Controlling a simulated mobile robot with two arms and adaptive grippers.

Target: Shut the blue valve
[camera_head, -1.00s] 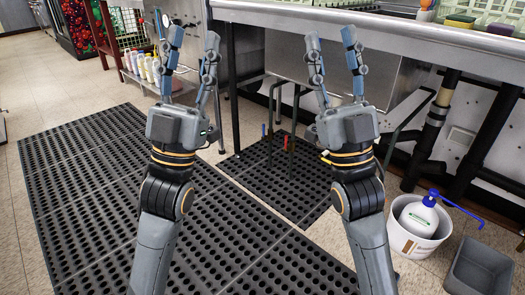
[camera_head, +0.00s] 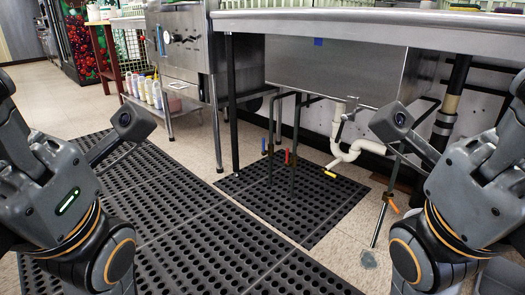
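The blue valve handle (camera_head: 264,145) is small and stands upright on a thin dark pipe under the steel sink (camera_head: 335,72), above the black mat. A red valve handle (camera_head: 287,157) is on a similar pipe just to its right. My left gripper (camera_head: 45,180) is at the left edge and my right gripper (camera_head: 475,180) at the right edge. Both are close to the camera and far from the valve. The fingertips of both are out of the picture, so their opening does not show. Nothing blocks the view of the blue handle.
A yellow handle (camera_head: 330,174) and an orange handle (camera_head: 393,205) are right of the valves, near a white drain trap (camera_head: 350,152). A black sink leg (camera_head: 232,110) stands left of the pipes. The perforated black mat (camera_head: 190,230) in front is clear.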

